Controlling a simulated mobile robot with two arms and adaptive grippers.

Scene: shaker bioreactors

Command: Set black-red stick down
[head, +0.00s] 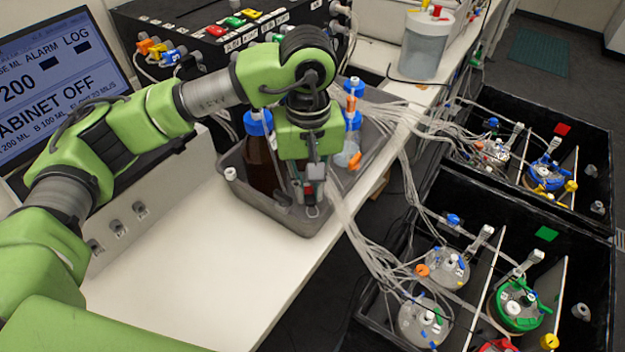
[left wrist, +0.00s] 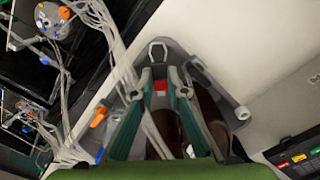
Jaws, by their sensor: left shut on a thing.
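My left gripper (head: 311,188) reaches down over a grey tray (head: 285,216) on the white bench. In the left wrist view its two teal-sided fingers (left wrist: 159,82) close in on a small piece with a red face, the black-red stick (left wrist: 161,88). Most of the stick is hidden by the fingers, and I cannot tell whether its lower end touches the tray. My right gripper is in neither view.
In the tray, a brown bottle with a blue cap (head: 259,123) stands left of the gripper; a clear blue-capped bottle (head: 350,140) stands right. Tubes run to black shaker boxes at right. The bench front (head: 190,270) is clear. A monitor (head: 55,85) stands at left.

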